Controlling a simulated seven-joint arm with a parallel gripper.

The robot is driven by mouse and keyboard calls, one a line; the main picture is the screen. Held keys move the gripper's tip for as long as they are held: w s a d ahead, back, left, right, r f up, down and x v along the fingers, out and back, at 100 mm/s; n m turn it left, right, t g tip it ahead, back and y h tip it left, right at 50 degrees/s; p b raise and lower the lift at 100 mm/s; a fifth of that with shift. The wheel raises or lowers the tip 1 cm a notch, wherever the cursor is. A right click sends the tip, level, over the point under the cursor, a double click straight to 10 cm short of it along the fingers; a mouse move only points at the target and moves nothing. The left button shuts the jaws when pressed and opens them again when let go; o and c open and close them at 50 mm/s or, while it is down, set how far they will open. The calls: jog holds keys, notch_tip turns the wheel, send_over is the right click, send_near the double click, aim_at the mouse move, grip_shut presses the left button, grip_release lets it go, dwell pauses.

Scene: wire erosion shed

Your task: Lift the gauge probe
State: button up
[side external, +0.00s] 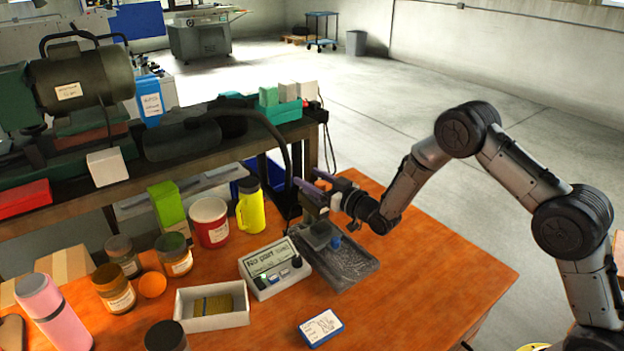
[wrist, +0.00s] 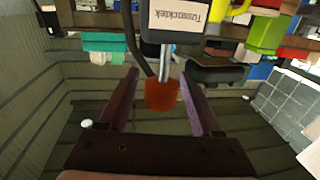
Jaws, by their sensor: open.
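In the wrist view, which looks upside down, a dark block (wrist: 180,22) with a white label shows close at the top. A thin metal stem and an orange-red knob (wrist: 162,95) extend from it; this appears to be the gauge probe. My gripper (wrist: 159,76) is open, with one purple finger on each side of the knob and gaps visible on both sides. In the side view my gripper (side external: 307,178) is above the bench behind the grey tray (side external: 362,268), fingers pointing left. The knob cannot be made out there. The gauge readout (side external: 275,265) reads "NO PART".
On the orange bench (side external: 430,290) are a yellow flask (side external: 249,212), a red mug (side external: 209,222), several jars, a white box (side external: 212,305) and a blue-edged card (side external: 321,327). A black hose (side external: 270,125) hangs near my gripper. The bench's right side is clear.

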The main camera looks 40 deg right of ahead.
jog(key=s+d, duration=0.2)
jog(key=s, duration=1.1)
jog(key=shift+s, duration=0.3)
notch_tip(320, 180, up, 18)
jog(key=n+t, duration=0.1)
jog(key=t, duration=0.2)
jog(key=s+r+g+h, duration=0.1)
jog(key=s+r+g, duration=0.1)
jog(key=s+r, duration=0.65)
jog(key=s+f+m+g, duration=0.1)
jog(key=s+f+g, duration=0.3)
jog(key=s, duration=0.4)
jog(key=s+d+f+m+g+h, duration=0.1)
jog(key=s+f+g, duration=0.3)
jog(key=s, duration=0.5)
jog(key=s+f+g, duration=0.5)
jog(key=s+f, duration=0.1)
jog(key=s, duration=0.2)
jog(key=shift+s+d+m+h, duration=0.2)
jog(key=shift+m+h, duration=0.2)
